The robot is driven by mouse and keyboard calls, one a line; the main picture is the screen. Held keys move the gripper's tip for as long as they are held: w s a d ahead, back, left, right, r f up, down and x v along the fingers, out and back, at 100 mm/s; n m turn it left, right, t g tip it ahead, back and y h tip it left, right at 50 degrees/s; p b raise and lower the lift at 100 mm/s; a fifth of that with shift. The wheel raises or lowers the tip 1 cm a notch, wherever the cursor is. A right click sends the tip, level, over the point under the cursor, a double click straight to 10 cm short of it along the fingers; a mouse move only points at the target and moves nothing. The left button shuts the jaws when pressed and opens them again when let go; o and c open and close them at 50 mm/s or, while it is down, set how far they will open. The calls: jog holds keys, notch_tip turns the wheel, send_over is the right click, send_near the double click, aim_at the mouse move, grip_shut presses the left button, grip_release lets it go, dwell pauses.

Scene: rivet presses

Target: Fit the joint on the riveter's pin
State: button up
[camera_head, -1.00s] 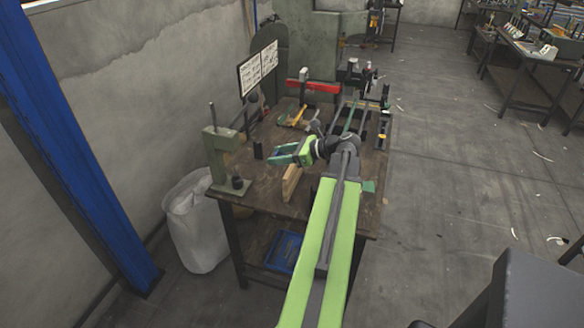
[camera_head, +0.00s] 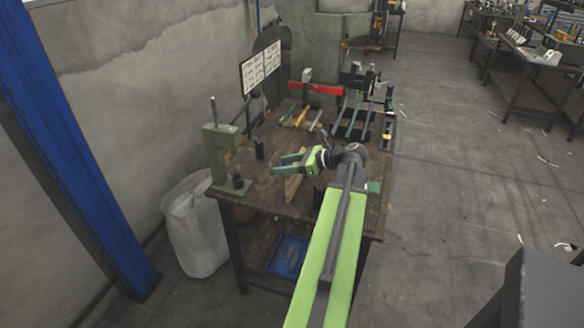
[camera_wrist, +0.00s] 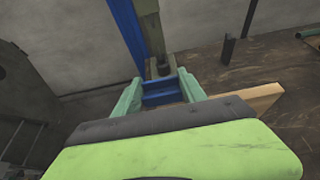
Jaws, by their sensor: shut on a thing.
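The riveter (camera_head: 218,150) is a green press at the table's left edge, with a short dark pin (camera_head: 238,181) standing on its base. In the wrist view the riveter (camera_wrist: 152,30) is straight ahead, its dark pin (camera_wrist: 160,66) just beyond my fingertips. My gripper (camera_head: 280,165) is above the table, right of the riveter and apart from it, pointing toward it. In the wrist view my gripper (camera_wrist: 158,84) is shut on a blue piece (camera_wrist: 162,94), apparently the joint, between its teal fingers. The green palm hides its near part.
A wooden block (camera_head: 292,188) stands on the worktable (camera_head: 265,195) under my gripper. A dark upright post (camera_head: 259,149) stands between riveter and sign board (camera_head: 259,68). Racks with tools fill the table's back. A white sack (camera_head: 196,225) stands on the floor left.

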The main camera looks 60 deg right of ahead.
jog(key=shift+w+a+f+b, duration=0.4)
jog(key=shift+w+a, duration=0.35)
jog(key=shift+w, duration=2.3)
jog(key=shift+w+a+f+b, duration=0.35)
jog(key=shift+w+a, duration=0.35)
jog(key=shift+w, duration=2.35)
jog(key=shift+w+a+f+b, duration=0.4)
jog(key=shift+w+a, duration=0.35)
jog(key=shift+w, duration=2.3)
jog(key=shift+f+b, duration=1.9)
jog(key=shift+f, duration=0.05)
jog(key=o, duration=1.5)
jog(key=shift+o, duration=0.2)
jog(key=shift+r, duration=0.1)
